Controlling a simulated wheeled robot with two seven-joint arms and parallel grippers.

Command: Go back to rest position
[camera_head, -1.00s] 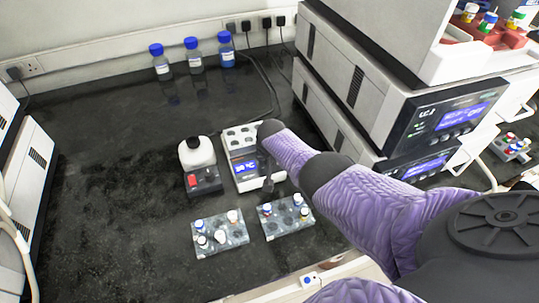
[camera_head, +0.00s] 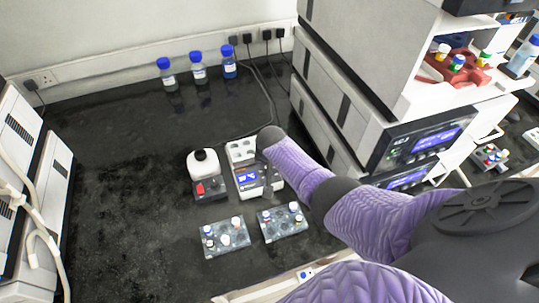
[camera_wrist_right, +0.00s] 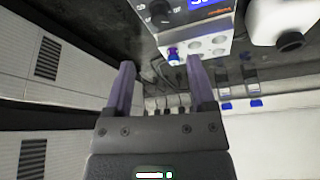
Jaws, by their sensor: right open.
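My right gripper (camera_head: 266,188) reaches in from the right on a purple arm and is beside the heater block in the head view. In the right wrist view its two purple fingers (camera_wrist_right: 158,88) are apart with nothing between them. The white heater block (camera_head: 243,168) has a lit blue display and round holes. It also shows ahead of the fingers in the right wrist view (camera_wrist_right: 205,62), with a purple-capped vial (camera_wrist_right: 173,54) in one hole. My left gripper is not in view.
Two vial racks (camera_head: 236,251) (camera_head: 285,231) sit in front of the block. Blue-capped bottles (camera_head: 199,75) line the back wall. Stacked instruments (camera_head: 350,110) crowd the right. The bench's left middle is clear (camera_head: 120,190).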

